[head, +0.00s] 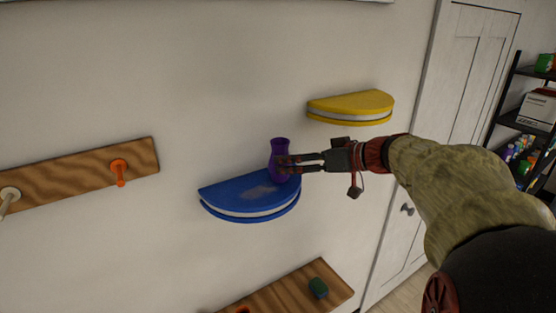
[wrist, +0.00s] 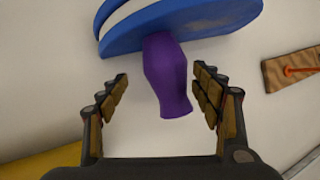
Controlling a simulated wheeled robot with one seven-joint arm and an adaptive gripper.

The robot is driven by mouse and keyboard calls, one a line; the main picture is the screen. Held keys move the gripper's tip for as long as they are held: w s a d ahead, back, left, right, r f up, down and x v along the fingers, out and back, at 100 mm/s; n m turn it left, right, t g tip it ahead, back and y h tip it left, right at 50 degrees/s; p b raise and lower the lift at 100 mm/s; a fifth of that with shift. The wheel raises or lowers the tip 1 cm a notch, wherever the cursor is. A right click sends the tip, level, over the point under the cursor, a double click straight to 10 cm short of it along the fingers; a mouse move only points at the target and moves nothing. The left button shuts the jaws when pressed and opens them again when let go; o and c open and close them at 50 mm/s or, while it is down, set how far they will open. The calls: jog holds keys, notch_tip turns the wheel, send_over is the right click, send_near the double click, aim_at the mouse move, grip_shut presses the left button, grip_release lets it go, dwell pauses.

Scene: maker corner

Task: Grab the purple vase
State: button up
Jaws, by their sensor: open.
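The purple vase (head: 279,151) stands upright on the right part of the blue half-round shelf (head: 250,213) in the head view. In the wrist view the vase (wrist: 167,75) appears between the two fingers, with the blue shelf (wrist: 205,25) behind it at the top. My gripper (head: 283,164) reaches in from the right at the vase, and its fingers hide part of the vase's lower body. In the wrist view my gripper (wrist: 160,85) is open, with a gap visible between each finger and the vase.
A yellow half-round shelf (head: 350,107) is on the wall above and right of my gripper. A wooden peg board (head: 75,183) is at left. A white door (head: 470,80) is at right.

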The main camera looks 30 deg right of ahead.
aim_at(288, 164)
jog(key=p+x, duration=0.1)
jog(key=x, duration=0.3)
jog(key=shift+s+a+f+p, duration=0.1)
jog(key=shift+a+p, duration=0.3)
jog(key=shift+a, duration=0.05)
jog(key=shift+w+f, duration=0.2)
jog(key=shift+w, duration=0.05)
jog(key=shift+s, duration=0.1)
jog(key=shift+c, duration=0.3)
jog(key=c, duration=1.1)
jog(key=shift+r, duration=0.1)
jog(key=shift+c, duration=0.5)
